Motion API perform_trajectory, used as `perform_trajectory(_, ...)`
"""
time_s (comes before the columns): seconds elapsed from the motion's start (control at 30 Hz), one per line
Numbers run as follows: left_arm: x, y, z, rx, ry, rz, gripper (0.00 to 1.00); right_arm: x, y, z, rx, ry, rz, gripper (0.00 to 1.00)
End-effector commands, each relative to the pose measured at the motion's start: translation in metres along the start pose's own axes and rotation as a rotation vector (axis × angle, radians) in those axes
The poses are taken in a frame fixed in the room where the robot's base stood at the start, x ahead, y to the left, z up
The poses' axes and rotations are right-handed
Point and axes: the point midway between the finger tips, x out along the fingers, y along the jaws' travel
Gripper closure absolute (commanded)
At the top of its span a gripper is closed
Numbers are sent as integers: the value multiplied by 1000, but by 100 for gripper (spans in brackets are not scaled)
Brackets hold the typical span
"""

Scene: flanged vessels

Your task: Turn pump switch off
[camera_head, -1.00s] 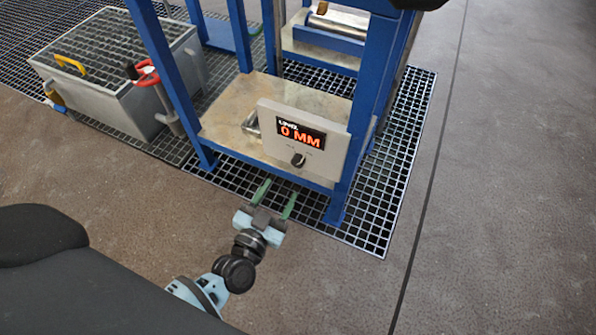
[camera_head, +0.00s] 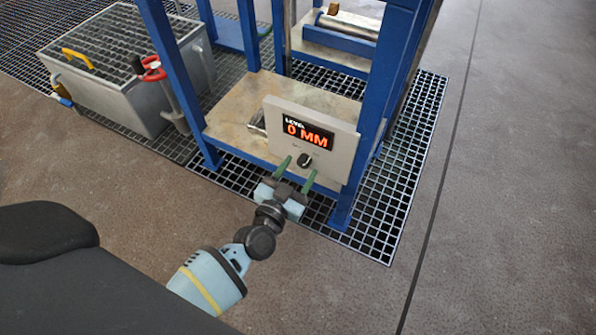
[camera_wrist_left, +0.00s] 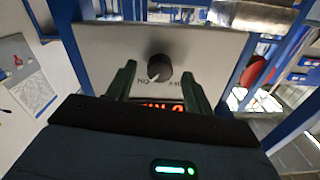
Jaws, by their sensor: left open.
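The pump switch is a black rotary knob (camera_head: 304,160) on a pale panel (camera_head: 345,150), below a display (camera_head: 308,134) reading "0 MM" in orange. Contact cannot be told. My right gripper is not in view.
The panel is mounted on a blue frame (camera_head: 165,60) with a beige shelf (camera_head: 240,110) behind it. A grey tank (camera_head: 110,95) with a red valve handle (camera_head: 153,70) stands at the left. A floor grating (camera_head: 395,200) lies under the frame. Open floor (camera_head: 500,200) is at the right.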

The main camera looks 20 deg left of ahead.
Motion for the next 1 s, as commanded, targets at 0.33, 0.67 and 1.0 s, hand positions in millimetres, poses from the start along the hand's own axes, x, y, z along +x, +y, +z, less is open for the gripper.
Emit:
perform_trajectory(0.33, 2, 0, 0, 0, 0, 0, 54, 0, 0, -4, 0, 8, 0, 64)
perform_trajectory(0.67, 2, 0, 0, 0, 0, 0, 92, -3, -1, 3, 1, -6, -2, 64)
perform_trajectory(1.0, 2, 0, -1, -67, 0, 0, 92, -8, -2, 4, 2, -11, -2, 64)
